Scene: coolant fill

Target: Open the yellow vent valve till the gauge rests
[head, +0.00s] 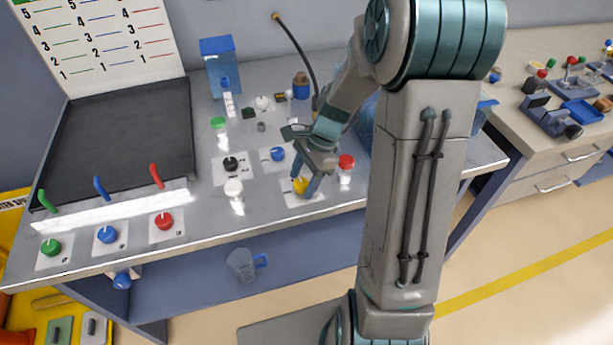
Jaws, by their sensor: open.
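The yellow vent valve (299,186) is a round knob on a white plate (306,199) near the front edge of the metal bench. My gripper (306,190) is open and points down at the yellow knob, with its fingers close around or beside it. I cannot tell whether they touch it. The fingers hide part of the knob. I cannot make out a gauge dial in this view; my arm covers part of the bench on the right.
Blue (277,154) and black (231,164) knobs sit behind and left of the yellow one. A red-capped bottle (346,168) stands close to its right and a white-capped one (234,194) to its left. Green, blue and red knobs line the left front. A hose rises behind.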

